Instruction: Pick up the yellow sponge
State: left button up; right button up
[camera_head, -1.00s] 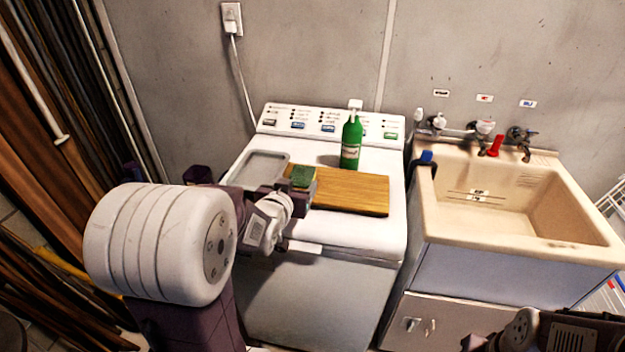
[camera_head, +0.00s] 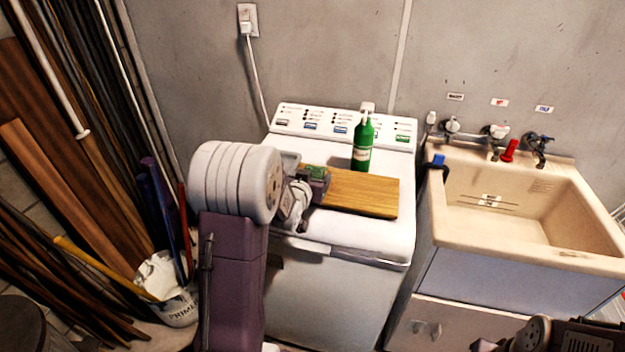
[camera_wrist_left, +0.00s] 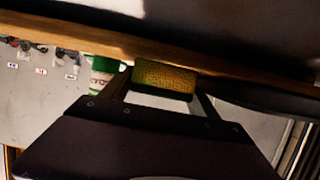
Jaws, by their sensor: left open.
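The sponge (camera_head: 316,172) lies at the left end of a wooden board on the washing machine. It has a green top in the head view, and its yellow body (camera_wrist_left: 165,78) shows in the left wrist view. My left gripper (camera_head: 313,184) is at the sponge, with its jaws open. In the left wrist view the sponge is between the fingertips (camera_wrist_left: 164,92); I cannot tell whether they touch it. The gripper hides the sponge's near side in the head view. Only part of my right arm shows at the bottom right; its fingers are out of view.
The wooden board (camera_head: 362,194) lies on the washing machine (camera_head: 372,240). A green bottle (camera_head: 362,147) stands behind it. A grey tray (camera_head: 289,160) is partly hidden by my left arm. A beige sink (camera_head: 500,222) is to the right. Planks and a bucket (camera_head: 180,310) are at the left.

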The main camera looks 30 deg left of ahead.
aim_at(316, 175)
pick_arm(q)
jog(key=shift+r, duration=0.1)
jog(key=c, duration=1.1)
jog(key=shift+r, duration=0.35)
jog(key=r, duration=0.2)
jog(key=d+r, duration=0.1)
jog(key=r, duration=0.1)
jog(key=shift+w+p, duration=0.15)
jog(key=shift+p, duration=0.2)
jog(key=w+d+r+p, duration=0.1)
jog(key=d+r, duration=0.1)
jog(key=d, duration=0.1)
jog(key=w+d+r+p, duration=0.1)
jog(key=d+r+p, duration=0.1)
jog(key=d+r, duration=0.1)
jog(key=w+d+r+p, duration=0.1)
jog(key=d+r+p, duration=0.1)
jog(key=d+r, duration=0.1)
jog(key=shift+d+r, duration=0.2)
jog(key=shift+d, duration=0.45)
jog(key=shift+f, duration=0.1)
